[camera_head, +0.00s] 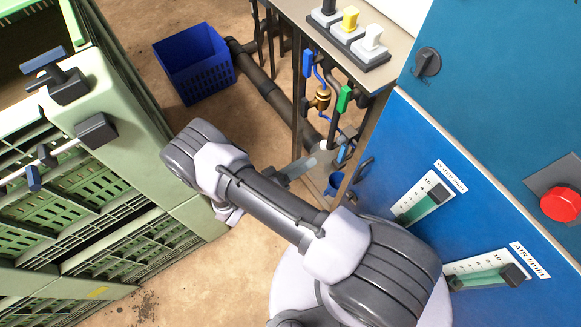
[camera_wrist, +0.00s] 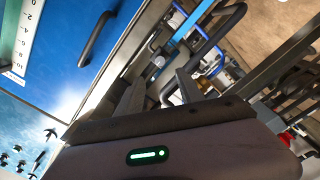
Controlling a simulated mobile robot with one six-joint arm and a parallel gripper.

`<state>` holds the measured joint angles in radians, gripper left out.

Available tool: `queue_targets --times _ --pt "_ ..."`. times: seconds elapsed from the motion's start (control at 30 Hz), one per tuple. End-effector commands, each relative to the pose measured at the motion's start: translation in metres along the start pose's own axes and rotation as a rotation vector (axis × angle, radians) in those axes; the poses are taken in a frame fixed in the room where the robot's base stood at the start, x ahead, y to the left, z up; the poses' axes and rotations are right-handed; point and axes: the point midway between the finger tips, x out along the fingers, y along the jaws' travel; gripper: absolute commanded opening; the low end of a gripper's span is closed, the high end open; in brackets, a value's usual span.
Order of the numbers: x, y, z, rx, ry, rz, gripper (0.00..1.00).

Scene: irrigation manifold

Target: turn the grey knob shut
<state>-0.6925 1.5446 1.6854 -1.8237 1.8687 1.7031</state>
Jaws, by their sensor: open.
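My gripper (camera_head: 292,174) is open and empty, low beside the pipework at the blue cabinet's left end. Its two dark fingers (camera_wrist: 160,90) stand apart in the wrist view, pointing at pipes and a pale round part behind them. I cannot tell for sure which part is the grey knob. A dark grey rotary knob (camera_head: 427,62) is on the teal cabinet face, well above the gripper. A pale grey handle (camera_head: 372,40) stands at the near end of a row on the bench top. The gripper touches neither.
The pipes carry a blue handle (camera_head: 308,63), a green handle (camera_head: 344,98) and a brass fitting (camera_head: 321,98). A blue crate (camera_head: 195,65) stands on the floor behind. Green crates (camera_head: 60,215) fill the left. A red button (camera_head: 559,204) is at right.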

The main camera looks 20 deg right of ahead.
Motion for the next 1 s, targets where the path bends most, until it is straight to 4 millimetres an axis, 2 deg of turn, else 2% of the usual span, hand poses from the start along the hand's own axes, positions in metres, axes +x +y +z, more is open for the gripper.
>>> queue_targets --times 0.03,0.1,0.27,0.77,0.87,0.97,1.0 --pt "-0.015 0.001 -0.002 0.001 0.004 -0.003 0.44" --pt "-0.031 0.0 -0.001 0.001 0.003 -0.004 0.44" --pt "-0.053 0.0 0.0 -0.001 0.001 0.0 0.44" --pt "-0.057 0.001 -0.002 -0.002 -0.009 0.001 0.44" --pt "-0.055 0.019 -0.022 -0.03 -0.121 0.003 0.44" --pt "-0.046 0.066 -0.058 -0.096 -0.382 -0.038 0.44" --pt "-0.043 0.09 -0.071 -0.122 -0.501 -0.082 0.44"
